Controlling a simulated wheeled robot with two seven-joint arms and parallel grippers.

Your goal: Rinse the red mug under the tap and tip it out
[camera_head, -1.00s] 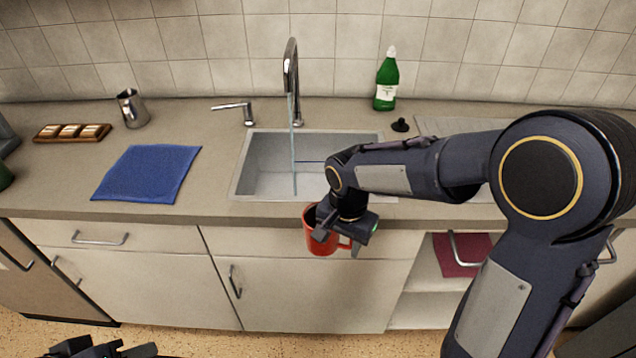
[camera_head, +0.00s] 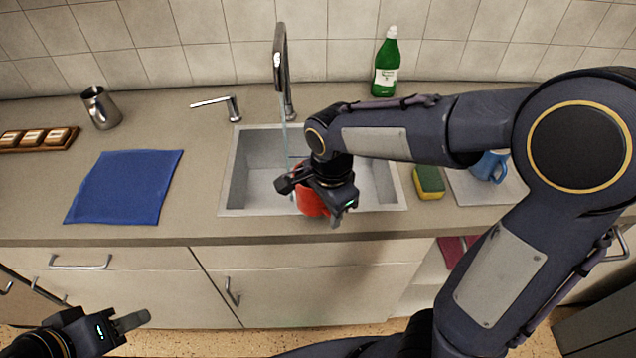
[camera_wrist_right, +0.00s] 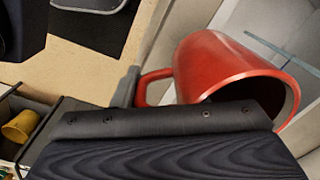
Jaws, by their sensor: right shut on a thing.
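The red mug (camera_head: 312,202) is over the near part of the sink (camera_head: 230,190) in the head view, partly covered by my right gripper (camera_head: 318,196). That gripper is shut on it. In the right wrist view the red mug (camera_wrist_right: 215,68) shows its handle and dark open mouth; the jaw hides its lower side. The tap (camera_head: 282,70) stands behind the sink with a thin stream of water (camera_head: 284,140) falling just left of the gripper. The stream also crosses the wrist view (camera_wrist_right: 280,50). My left gripper (camera_head: 130,322) is low at the left, in front of the cabinets, its jaw state unclear.
A blue cloth (camera_head: 125,187) lies left of the sink. A steel jug (camera_head: 100,108) stands behind it. A green bottle (camera_head: 386,68) is behind the sink. A sponge (camera_head: 428,182) and a blue mug (camera_head: 489,166) are at the right. The counter's front edge runs before the sink.

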